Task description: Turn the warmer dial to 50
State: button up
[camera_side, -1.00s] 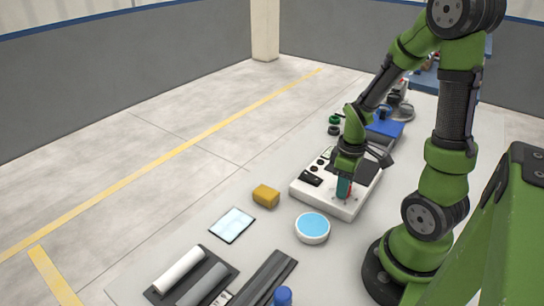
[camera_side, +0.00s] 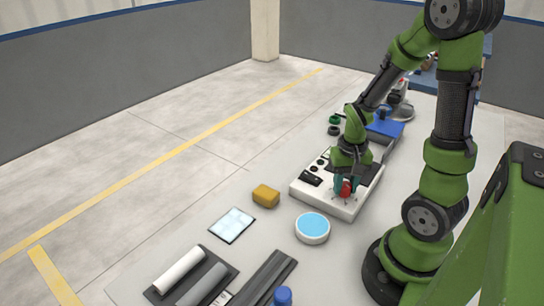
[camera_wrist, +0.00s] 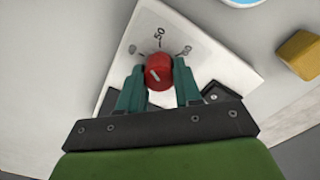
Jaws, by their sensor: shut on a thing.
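The warmer (camera_side: 309,190) is a white box with a dark plate on top, lying on the table under my gripper. Its red dial (camera_wrist: 159,72) sits near one end, with a pale pointer mark slanting to the upper left in the wrist view. Printed marks surround it: 50 (camera_wrist: 160,34) straight above, a faint mark at the left, and what looks like 60 at the right. My gripper (camera_wrist: 160,78) is shut on the dial, one teal finger on each side. In the side view the red dial (camera_side: 346,188) shows between the fingers of my gripper (camera_side: 346,186).
A round white dish with a blue top (camera_side: 312,228) and a yellow block (camera_side: 266,196) lie near the warmer. A pale tablet-like panel (camera_side: 232,225) and pipes on a dark tray (camera_side: 180,270) are nearer the front. A blue item (camera_side: 385,129) lies behind.

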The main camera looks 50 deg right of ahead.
aim_at(346, 183)
jog(key=m, duration=0.5)
jog(key=shift+m, duration=0.3)
jog(key=shift+d, duration=0.1)
dwell(0.3)
jog(key=o, duration=1)
jog(key=shift+o, duration=0.2)
notch_tip(346, 183, up, 17)
